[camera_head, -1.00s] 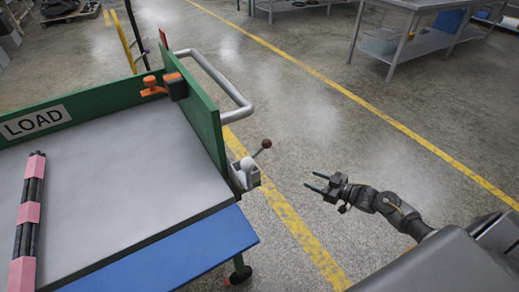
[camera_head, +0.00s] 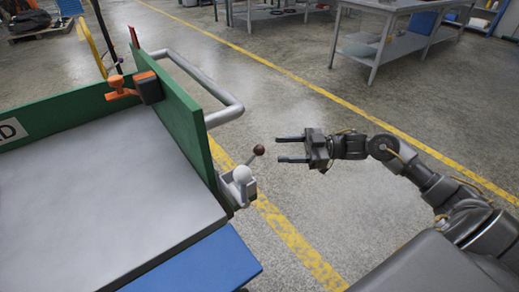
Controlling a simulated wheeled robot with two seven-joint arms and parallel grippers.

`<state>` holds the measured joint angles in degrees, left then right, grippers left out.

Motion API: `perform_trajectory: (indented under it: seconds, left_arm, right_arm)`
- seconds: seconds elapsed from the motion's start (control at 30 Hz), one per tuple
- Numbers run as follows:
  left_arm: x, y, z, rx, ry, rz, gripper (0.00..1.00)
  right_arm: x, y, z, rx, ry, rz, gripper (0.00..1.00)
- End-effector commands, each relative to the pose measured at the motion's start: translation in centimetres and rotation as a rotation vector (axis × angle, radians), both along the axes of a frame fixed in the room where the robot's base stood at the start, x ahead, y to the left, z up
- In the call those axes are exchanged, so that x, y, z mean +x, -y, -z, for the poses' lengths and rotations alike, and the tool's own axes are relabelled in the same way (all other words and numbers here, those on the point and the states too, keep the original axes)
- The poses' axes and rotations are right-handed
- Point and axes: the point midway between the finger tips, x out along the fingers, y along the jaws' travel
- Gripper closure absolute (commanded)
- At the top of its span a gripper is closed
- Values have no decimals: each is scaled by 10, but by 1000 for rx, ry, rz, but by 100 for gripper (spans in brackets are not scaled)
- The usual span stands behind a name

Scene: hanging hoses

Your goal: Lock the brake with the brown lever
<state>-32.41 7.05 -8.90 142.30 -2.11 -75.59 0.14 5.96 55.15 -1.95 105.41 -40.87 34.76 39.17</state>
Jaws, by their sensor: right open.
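The brown lever (camera_head: 258,150) is a short thin rod with a round brown knob. It rises, tilted to the right, from a grey brake bracket (camera_head: 240,190) with a white ball, at the right corner of the cart (camera_head: 95,195). My right gripper (camera_head: 278,150) is open and empty. Its two dark fingers point left toward the knob, one above the other in the picture, with a small gap between fingertips and knob. Whether they are at the same height as the knob I cannot tell. My left gripper is not in view.
A grey push handle (camera_head: 225,98) sticks out from the cart's green end wall (camera_head: 180,120). An orange clamp (camera_head: 122,90) sits on the wall's inner side. A blue panel (camera_head: 205,268) lies at the cart's front. Floor right of the cart is clear; a grey table (camera_head: 385,45) stands behind.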

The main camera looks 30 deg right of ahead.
Motion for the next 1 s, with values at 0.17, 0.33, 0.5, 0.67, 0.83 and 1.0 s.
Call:
perform_trajectory:
  seconds: [0.17, 0.33, 0.5, 0.67, 0.83, 1.0]
  left_arm:
    - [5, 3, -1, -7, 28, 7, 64]
    - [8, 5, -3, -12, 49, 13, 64]
    - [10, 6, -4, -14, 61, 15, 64]
    - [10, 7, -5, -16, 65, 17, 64]
    - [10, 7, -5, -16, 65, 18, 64]
    - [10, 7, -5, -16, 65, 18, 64]
  right_arm:
    - [15, -31, 0, 3, 1, 1, 50]
    - [26, -53, 0, 4, 2, 4, 50]
    - [31, -65, 0, 2, 1, 6, 50]
    - [32, -67, 0, 0, -1, 5, 50]
    - [32, -67, 1, 1, -1, 6, 50]
    - [32, -67, 1, 1, -1, 6, 72]
